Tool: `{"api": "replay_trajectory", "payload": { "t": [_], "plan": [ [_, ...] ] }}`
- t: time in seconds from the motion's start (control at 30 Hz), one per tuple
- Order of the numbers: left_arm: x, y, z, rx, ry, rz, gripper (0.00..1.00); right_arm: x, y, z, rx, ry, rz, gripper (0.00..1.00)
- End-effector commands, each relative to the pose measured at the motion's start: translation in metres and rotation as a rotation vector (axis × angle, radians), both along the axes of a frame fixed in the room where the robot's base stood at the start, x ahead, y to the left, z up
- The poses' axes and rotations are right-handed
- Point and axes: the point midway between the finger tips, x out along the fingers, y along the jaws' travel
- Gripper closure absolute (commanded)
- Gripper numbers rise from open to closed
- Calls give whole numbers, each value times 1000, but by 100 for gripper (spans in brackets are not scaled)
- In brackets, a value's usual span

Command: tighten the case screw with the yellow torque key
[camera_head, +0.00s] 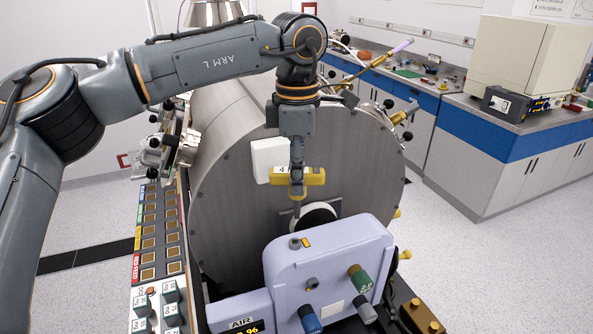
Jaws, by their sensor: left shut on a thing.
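The yellow torque key (313,177) has a crossbar handle with a partly hidden "4" label. My left gripper (297,184) comes down from above and is shut on the middle of the handle. The key's grey shaft points down, its lower end above the back edge of the lavender case (330,262). A small round grey part, which looks like the case screw (295,243), sits on the case's top beside an orange mark. The key tip seems apart from it, though depth is hard to judge. My right gripper is not in view.
A large steel cylinder (225,200) stands right behind the case. Green (360,280), blue (310,319) and grey knobs stick out of the case front. A switch panel (160,225) is at left. Benches with blue fronts (540,138) are at right, with clear floor before them.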

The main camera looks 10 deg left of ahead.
Motion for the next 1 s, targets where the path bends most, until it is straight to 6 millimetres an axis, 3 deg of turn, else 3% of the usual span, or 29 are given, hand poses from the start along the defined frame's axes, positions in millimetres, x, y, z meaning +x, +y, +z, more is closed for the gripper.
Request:
{"api": "replay_trajectory", "payload": {
  "t": [0.13,0.43,0.7,1.0],
  "plan": [
    [1,1,-4,2,0,3,100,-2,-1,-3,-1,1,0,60],
    [0,0,-29,1,1,1,100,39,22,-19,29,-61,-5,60],
    [1,1,-53,1,0,2,100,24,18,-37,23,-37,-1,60],
    [1,1,-58,1,-1,2,100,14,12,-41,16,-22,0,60]
  ]
}}
